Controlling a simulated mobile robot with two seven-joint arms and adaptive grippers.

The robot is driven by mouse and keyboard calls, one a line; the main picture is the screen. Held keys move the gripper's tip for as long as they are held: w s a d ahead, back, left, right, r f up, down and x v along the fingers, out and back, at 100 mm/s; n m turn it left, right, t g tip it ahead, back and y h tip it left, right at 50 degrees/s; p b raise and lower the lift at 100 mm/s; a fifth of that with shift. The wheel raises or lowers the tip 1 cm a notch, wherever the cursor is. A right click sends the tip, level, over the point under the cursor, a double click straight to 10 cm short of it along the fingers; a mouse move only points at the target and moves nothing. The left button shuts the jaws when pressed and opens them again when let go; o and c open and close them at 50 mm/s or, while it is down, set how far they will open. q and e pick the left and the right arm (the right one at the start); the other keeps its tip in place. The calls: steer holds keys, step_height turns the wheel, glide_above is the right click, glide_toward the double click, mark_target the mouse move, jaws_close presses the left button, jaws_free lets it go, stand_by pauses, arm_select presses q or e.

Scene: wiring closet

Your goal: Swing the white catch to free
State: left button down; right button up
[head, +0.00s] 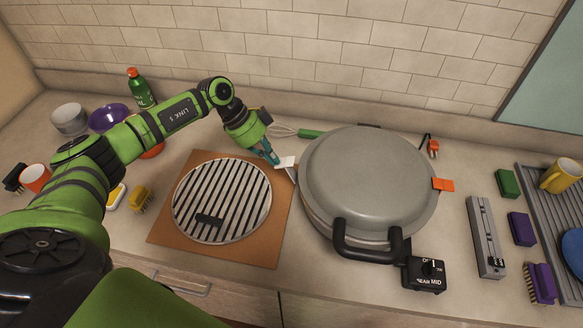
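The white catch (286,162) sticks out from the left side of a round grey lidded appliance (368,180). The appliance's lid is down, with a black handle (368,246) at its front. My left gripper (272,157) reaches down from the left, its fingertips right at the left end of the white catch. I cannot tell whether they touch it, or whether the fingers are open or shut. An orange tab (443,184) sits on the appliance's right side. My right gripper is out of view.
A round ribbed plate (222,200) lies on a brown board (268,240) left of the appliance. A whisk with a green handle (311,134) lies behind the catch. A black dial box (425,273) is at the front right. A grey bar (485,238) and sponges lie farther right.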

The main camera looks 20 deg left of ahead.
arm_select(q)
steer(key=shift+s+d, duration=0.1)
steer(key=shift+s+a+r, duration=0.1)
steer(key=shift+a+r, duration=0.15)
steer(key=shift+r, duration=0.7)
steer(key=shift+w+a+r, duration=0.1)
steer(key=shift+a+r, duration=0.2)
steer(key=shift+r, duration=0.65)
steer(key=shift+s+a+r, duration=0.1)
steer(key=shift+a+r, duration=0.15)
steer(key=shift+r, duration=0.7)
step_height(320, 180, up, 5)
steer(key=v, duration=1.2)
